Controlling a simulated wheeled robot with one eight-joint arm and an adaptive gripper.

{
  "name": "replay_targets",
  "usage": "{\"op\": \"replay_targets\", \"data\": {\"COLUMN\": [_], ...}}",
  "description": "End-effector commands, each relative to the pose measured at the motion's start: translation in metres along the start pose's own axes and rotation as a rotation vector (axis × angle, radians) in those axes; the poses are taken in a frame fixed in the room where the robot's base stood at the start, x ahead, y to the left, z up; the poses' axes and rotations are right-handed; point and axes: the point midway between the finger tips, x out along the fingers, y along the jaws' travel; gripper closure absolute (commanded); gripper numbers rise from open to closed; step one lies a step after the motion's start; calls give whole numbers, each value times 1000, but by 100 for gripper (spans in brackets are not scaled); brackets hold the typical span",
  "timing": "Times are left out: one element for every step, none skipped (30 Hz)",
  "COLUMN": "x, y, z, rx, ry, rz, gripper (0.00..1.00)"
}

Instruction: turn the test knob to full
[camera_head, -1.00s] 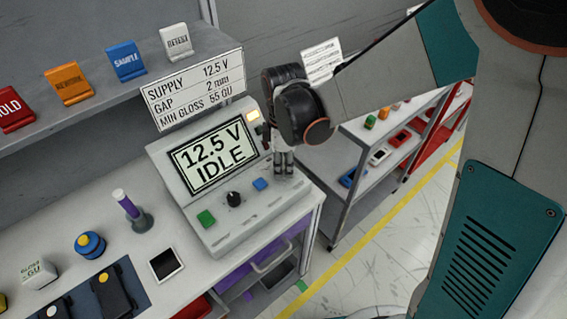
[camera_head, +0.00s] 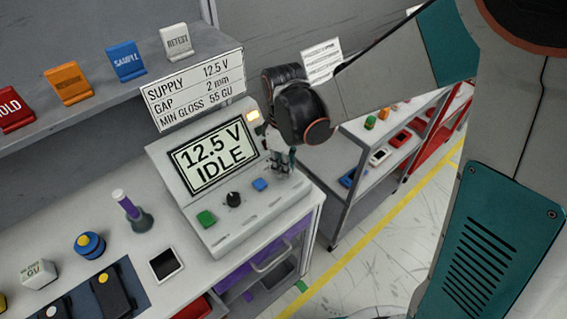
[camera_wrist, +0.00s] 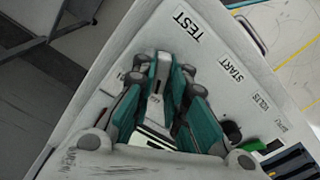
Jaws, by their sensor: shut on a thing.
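The test unit (camera_head: 217,182) is a pale sloped console whose screen (camera_head: 206,159) reads "12.5 V IDLE". My gripper (camera_head: 283,168) is at the right end of its panel and hides the test knob there in the head view. In the wrist view my gripper (camera_wrist: 163,78) has its teal fingers closed around a small pale grey piece, the test knob (camera_wrist: 159,88), beside the "TEST" label (camera_wrist: 187,25). Most of the knob is hidden between the fingers, and its exact pointing is not clear.
Along the panel are a blue button (camera_head: 260,184), a black knob (camera_head: 233,199) and a green button (camera_head: 206,218). A sign (camera_head: 194,88) stands behind the unit. Other bench items lie to the left. A shelf rack (camera_head: 352,187) stands to the right.

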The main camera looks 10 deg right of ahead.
Motion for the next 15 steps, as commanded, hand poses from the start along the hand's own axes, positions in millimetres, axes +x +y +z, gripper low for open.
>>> {"op": "replay_targets", "data": {"x": [0, 0, 0, 0, 0, 0, 0, 0, 0, 0, 0, 0, 0, 0, 0], "y": [0, 0, 0, 0, 0, 0, 0, 0, 0, 0, 0, 0, 0, 0, 0], "z": [0, 0, 0, 0, 0, 0, 0, 0, 0, 0, 0, 0, 0, 0, 0], "rx": [44, 73, 111, 139, 168, 206, 234, 263, 301, 329, 358, 396, 424, 453, 491], "ry": [0, 0, 0, 0, 0, 0, 0, 0, 0, 0, 0, 0, 0, 0, 0], "rz": [0, 0, 0, 0, 0, 0, 0, 0, 0, 0, 0, 0, 0, 0, 0], "gripper": [100, 100, 100, 100, 100, 100, 100, 100, 100, 100, 100, 100, 100, 100, 100]}}
